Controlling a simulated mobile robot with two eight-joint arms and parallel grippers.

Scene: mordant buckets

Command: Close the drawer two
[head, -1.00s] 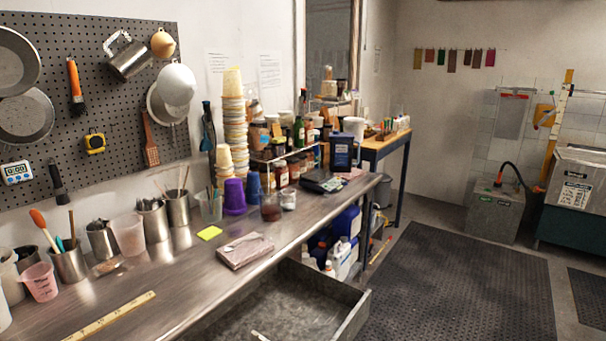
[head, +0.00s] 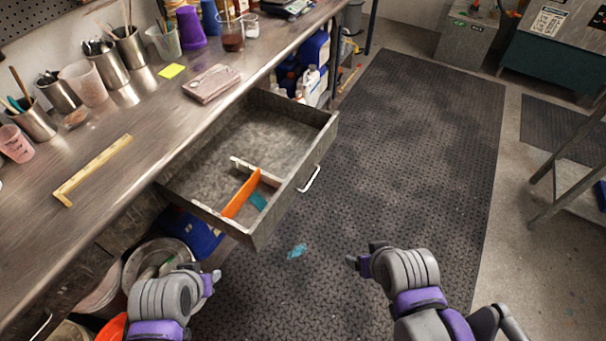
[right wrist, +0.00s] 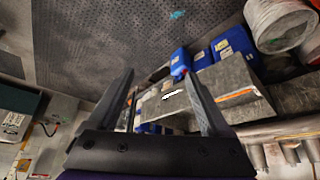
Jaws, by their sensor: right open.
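A grey metal drawer (head: 283,205) is pulled open from under the steel bench, with a pale handle (head: 311,179) on its front. My right gripper (head: 352,262) is to the right of and nearer than the drawer front, touching nothing. In the right wrist view my open right gripper (right wrist: 160,82) has the drawer front (right wrist: 180,102) between and beyond its fingers. My left gripper (head: 213,279) is below the drawer's near corner; its jaws are unclear.
The bench (head: 130,185) holds a yellow ruler, a pinkish packet (head: 212,83) and several cups. Buckets (head: 160,262) stand beneath it at left. Blue jugs are beyond the drawer. The black floor mat (head: 400,150) is clear apart from a teal spot.

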